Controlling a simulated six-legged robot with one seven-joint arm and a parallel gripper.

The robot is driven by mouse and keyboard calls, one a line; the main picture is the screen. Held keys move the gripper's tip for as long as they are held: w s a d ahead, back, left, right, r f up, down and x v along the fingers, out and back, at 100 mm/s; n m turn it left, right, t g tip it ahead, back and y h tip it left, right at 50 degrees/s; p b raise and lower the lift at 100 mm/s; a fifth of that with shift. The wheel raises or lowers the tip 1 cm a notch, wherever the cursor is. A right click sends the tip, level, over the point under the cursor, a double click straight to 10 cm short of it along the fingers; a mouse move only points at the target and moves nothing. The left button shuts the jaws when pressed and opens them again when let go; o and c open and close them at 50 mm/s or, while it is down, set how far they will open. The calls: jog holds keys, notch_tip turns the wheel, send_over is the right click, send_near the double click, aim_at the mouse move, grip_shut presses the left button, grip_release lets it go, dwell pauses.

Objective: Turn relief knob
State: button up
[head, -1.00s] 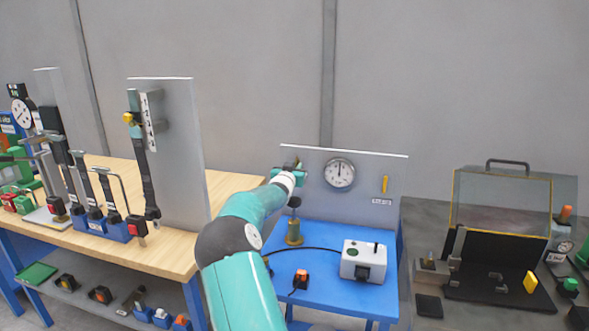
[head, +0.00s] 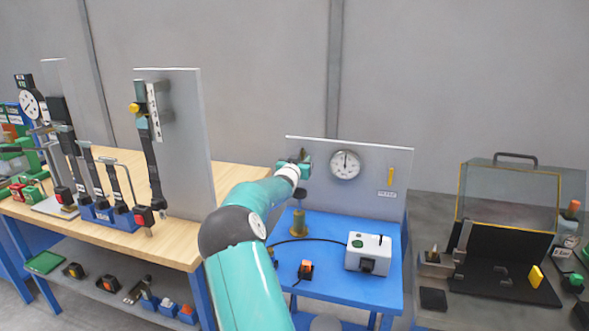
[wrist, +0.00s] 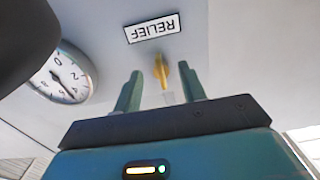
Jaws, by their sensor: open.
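In the wrist view, the relief knob (wrist: 160,72) is a narrow yellow handle on the grey panel. The upside-down RELIEF label (wrist: 153,28) is just above it in that picture. My gripper (wrist: 160,84) is open, with one green finger on each side of the knob; I cannot tell whether either touches it. In the head view, my gripper (head: 304,168) is at the panel (head: 359,205), left of the round gauge (head: 345,164). The relief knob is mostly or wholly hidden there by my gripper.
The gauge is close at left in the wrist view (wrist: 61,77). Another yellow handle (head: 390,177) is right of the gauge. On the blue table (head: 330,285) stand a brass post (head: 298,223) and white box (head: 368,253). A wooden bench is at left.

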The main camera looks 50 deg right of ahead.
jog(key=v, duration=1.3)
